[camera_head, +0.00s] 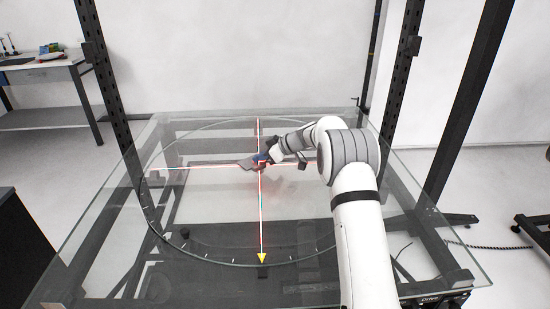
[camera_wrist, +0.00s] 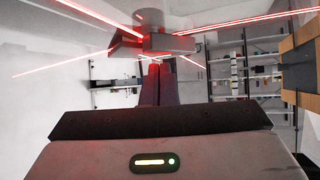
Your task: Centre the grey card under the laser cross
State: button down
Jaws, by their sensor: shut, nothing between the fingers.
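The red laser cross (camera_head: 259,200) lies over the glass turntable (camera_head: 185,258), its lines meeting near the middle of the ring. A flat grey shape, apparently the grey card (camera_head: 238,163), lies at the crossing and reaches to its left. My gripper (camera_head: 261,160) is at the crossing, at the card's right end, and hides part of it. In the wrist view my gripper (camera_wrist: 158,66) has its fingers together with nothing visible between them. A grey, red-lit object (camera_wrist: 150,43) is just beyond the fingertips; I cannot tell whether it is the card or whether they touch.
A yellow arrow marker (camera_head: 262,258) sits at the near edge of the ring. Black uprights (camera_head: 112,95) of a frame stand around the glass table (camera_head: 90,262). A workbench (camera_head: 45,72) stands at the back left. The glass around the crossing looks clear.

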jog(key=shift+w+a+f+b, duration=0.15)
jog(key=shift+a+f+b, duration=0.15)
jog(key=shift+f, duration=0.15)
jog(key=shift+w+a+f+b, duration=0.15)
jog(key=shift+f+b, duration=0.1)
jog(key=shift+f, duration=0.15)
jog(key=shift+s+b, duration=0.15)
jog(key=shift+b, duration=0.3)
